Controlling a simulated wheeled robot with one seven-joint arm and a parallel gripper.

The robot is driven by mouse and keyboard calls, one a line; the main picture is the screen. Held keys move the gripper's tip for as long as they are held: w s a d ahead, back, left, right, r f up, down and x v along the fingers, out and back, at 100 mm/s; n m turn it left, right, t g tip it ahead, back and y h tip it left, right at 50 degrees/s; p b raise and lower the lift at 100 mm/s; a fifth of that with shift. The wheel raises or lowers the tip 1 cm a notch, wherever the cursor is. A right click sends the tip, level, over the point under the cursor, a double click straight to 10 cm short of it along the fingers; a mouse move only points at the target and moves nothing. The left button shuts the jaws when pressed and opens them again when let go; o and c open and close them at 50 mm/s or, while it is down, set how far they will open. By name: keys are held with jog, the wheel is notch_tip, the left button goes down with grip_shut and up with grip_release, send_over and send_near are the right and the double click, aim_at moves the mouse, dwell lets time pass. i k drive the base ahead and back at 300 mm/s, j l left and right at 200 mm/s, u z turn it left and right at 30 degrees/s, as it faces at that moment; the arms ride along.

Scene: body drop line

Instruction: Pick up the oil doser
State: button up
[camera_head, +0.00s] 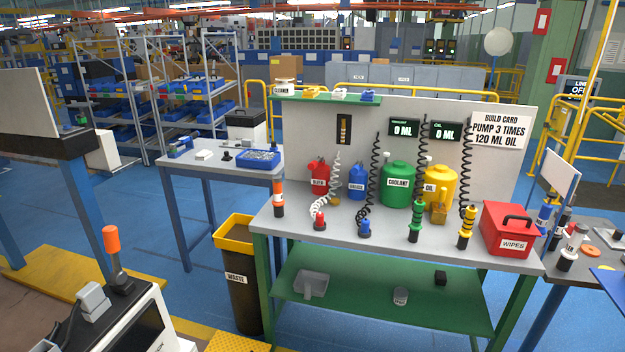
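The oil doser (466,229) is a yellow and black hand tool. It stands upright near the front edge of the grey-topped bench (390,250), right of centre, with a black coiled hose rising from it. The yellow tank (441,180) labelled OIL stands behind it to the left. A similar green and black doser (415,221) stands to its left, in front of the green COOLANT tank (397,187). The OIL display (446,132) reads 0 ML. The build card (499,131) reads "PUMP 3 TIMES 120 ML OIL". My gripper is not in view.
A red WIPES box (508,231) stands close to the oil doser's right. Red (320,222) and blue (364,228) nozzles on coiled hoses stand further left. A black waste bin (242,287) with a yellow rim stands left of the bench. Blue floor shows between the tables.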

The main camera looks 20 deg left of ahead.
aim_at(276, 180)
jog(key=i+u, duration=0.45)
jog(key=i, duration=0.15)
jog(key=i+l+u, duration=0.25)
jog(key=i+u, duration=0.6)
jog(key=u, duration=0.15)
jog(key=i+l+u, duration=0.1)
jog(key=i+u, duration=0.2)
jog(key=u, duration=0.2)
jog(key=i+l+u, duration=0.25)
jog(key=u, duration=0.25)
jog(key=i+l+u, duration=0.3)
jog(key=u, duration=0.2)
jog(key=i+l+u, duration=0.1)
jog(key=l, duration=0.15)
jog(key=i+l+u, duration=0.15)
jog(key=k+l, duration=0.05)
jog(key=l, duration=0.05)
